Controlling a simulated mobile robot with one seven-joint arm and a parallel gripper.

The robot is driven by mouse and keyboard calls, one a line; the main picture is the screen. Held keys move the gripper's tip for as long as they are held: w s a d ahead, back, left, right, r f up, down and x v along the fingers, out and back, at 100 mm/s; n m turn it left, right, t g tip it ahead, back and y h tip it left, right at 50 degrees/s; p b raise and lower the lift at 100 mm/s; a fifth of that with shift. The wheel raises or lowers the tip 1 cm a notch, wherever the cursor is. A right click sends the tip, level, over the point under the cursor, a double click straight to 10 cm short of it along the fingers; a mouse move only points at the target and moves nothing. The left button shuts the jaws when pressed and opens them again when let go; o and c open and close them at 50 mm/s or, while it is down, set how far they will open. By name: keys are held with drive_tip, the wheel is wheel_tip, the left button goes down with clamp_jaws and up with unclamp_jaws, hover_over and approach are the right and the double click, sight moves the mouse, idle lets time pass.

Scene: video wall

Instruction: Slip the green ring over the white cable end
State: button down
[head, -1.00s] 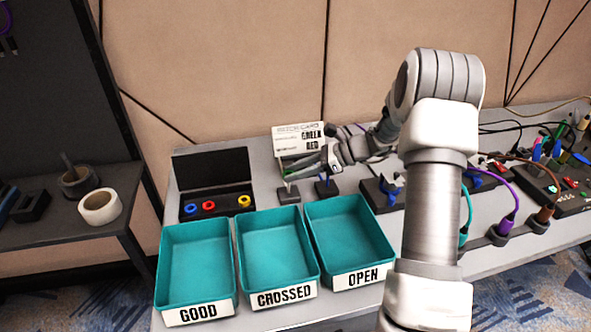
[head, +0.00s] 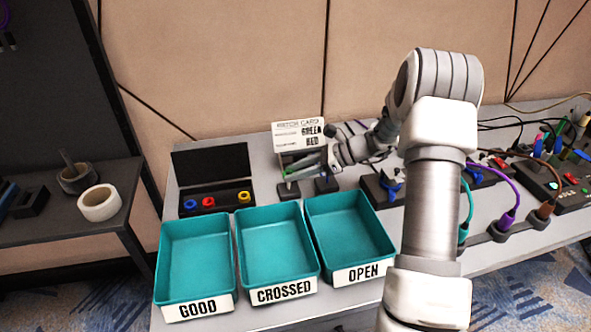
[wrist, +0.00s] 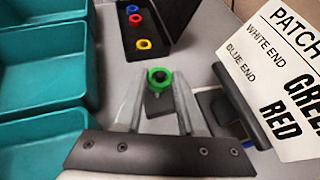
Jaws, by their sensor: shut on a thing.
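My gripper (wrist: 158,86) is shut on the green ring (wrist: 160,89), which sits between its fingertips in the wrist view. The ring's hole looks dark. A small dark stand (wrist: 158,104) shows just below the ring; the white cable end cannot be made out there, so I cannot tell whether the ring is around it or above it. In the head view my gripper (head: 287,176) reaches left over the left one of two small dark stands (head: 288,190). The ring is too small to place exactly there.
The patch card (head: 299,134) stands behind the stands; it pairs white end with green. A black case (head: 215,195) with red, blue and yellow rings lies left. Three teal bins, GOOD (head: 195,262), CROSSED (head: 277,247) and OPEN (head: 347,237), line the front. Cables and sockets crowd the right.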

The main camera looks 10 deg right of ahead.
idle(0.3)
drive_tip(key=shift+c, duration=2.2)
unclamp_jaws()
drive_tip(key=p+v, duration=0.3)
drive_tip(key=v, duration=1.4)
drive_tip(key=shift+d, duration=0.2)
drive_tip(key=shift+r, duration=0.1)
